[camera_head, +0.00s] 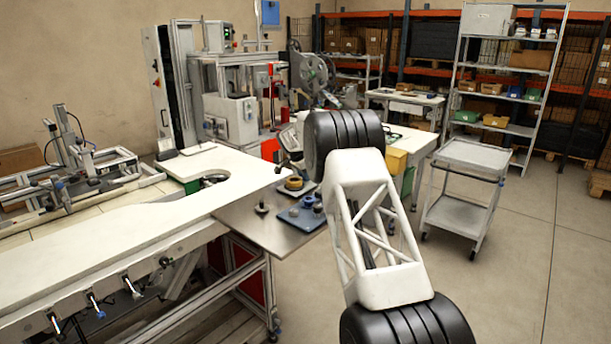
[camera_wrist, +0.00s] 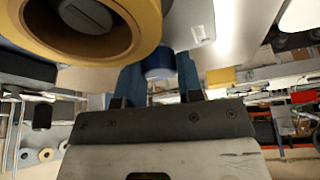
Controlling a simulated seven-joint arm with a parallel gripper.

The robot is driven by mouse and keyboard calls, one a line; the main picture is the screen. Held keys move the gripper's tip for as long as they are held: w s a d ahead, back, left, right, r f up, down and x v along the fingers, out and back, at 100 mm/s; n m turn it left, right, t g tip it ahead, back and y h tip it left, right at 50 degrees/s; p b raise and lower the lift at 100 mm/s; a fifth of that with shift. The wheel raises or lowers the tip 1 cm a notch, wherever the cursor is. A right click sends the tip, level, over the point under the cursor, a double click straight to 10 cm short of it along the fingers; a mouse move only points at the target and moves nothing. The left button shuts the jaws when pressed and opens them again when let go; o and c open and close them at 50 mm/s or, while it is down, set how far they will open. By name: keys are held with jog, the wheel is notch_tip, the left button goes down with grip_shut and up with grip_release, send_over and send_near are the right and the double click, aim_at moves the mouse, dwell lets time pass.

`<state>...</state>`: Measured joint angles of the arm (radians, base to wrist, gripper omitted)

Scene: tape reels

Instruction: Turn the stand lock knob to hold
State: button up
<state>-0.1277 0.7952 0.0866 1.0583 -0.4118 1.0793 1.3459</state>
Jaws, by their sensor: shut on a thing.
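In the wrist view, a short blue knob (camera_wrist: 159,60) sits between the two fingers of my gripper (camera_wrist: 160,75). The gripper is shut on it. The fingers reach up on both sides of the knob. A pale stand body (camera_wrist: 205,25) lies just above and to the right of the knob. A large yellow tape reel (camera_wrist: 140,20) with a grey hub fills the upper left, close to the fingers. In the head view my arm hides the knob and the fingers. Any markings on the knob cannot be read.
In the head view, a blue tray (camera_head: 301,222) with small parts lies on the metal shelf beside the white worktable (camera_head: 140,215). A yellow ring (camera_head: 294,183) lies behind it. A grey cart (camera_head: 468,190) stands at right. The floor in front of the cart is clear.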

jog(key=o, duration=0.9)
jog(key=shift+r, duration=0.1)
jog(key=shift+v, duration=3.85)
jog(key=shift+s, duration=0.1)
